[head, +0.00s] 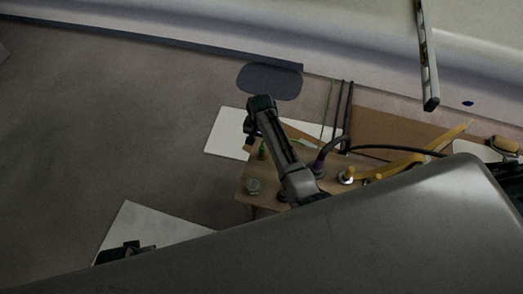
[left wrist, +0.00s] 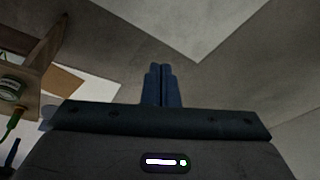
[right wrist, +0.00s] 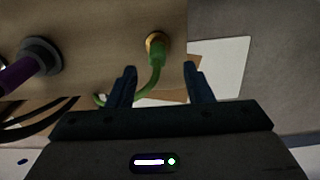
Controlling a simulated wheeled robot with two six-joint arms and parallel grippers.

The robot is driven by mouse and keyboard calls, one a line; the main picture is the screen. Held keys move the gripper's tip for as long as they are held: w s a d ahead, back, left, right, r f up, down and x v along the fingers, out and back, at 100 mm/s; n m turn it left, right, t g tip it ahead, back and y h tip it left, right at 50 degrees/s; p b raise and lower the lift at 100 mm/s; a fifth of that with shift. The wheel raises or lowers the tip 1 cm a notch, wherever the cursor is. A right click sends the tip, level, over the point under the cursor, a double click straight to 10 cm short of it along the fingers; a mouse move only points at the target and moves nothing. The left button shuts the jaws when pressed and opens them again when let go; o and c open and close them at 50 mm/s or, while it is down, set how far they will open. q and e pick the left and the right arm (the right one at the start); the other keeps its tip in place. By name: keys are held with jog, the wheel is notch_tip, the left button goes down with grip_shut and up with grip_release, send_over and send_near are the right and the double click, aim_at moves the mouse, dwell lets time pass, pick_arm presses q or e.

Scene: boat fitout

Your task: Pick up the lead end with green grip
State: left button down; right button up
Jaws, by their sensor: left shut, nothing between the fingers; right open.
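The lead end with green grip (right wrist: 157,58) shows in the right wrist view, its tip at a brass ring on a wooden surface. Its green cable curves down to the left behind a finger. My right gripper (right wrist: 161,86) is open, with the green lead between its fingers in the picture, not closed on it. In the head view the green grip (head: 262,150) is small, just below my right gripper (head: 252,128). My left gripper (left wrist: 161,86) is shut and empty, away from the bench; it also shows at the lower left of the head view (head: 125,252).
A purple-gripped lead (right wrist: 25,73) stands on the wooden bench (head: 243,191) beside the green one. Black cable and yellow pieces (head: 400,165) lie to the right. Open floor is at left.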

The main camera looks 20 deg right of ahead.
aim_at(262, 147)
jog(key=shift+f, duration=0.75)
jog(key=f, duration=0.2)
jog(key=f+b, duration=0.1)
jog(key=shift+d+f, duration=0.25)
jog(key=shift+f, duration=0.6)
grip_shut()
pick_arm(q)
jog(key=r, duration=0.4)
jog(key=shift+d, duration=0.2)
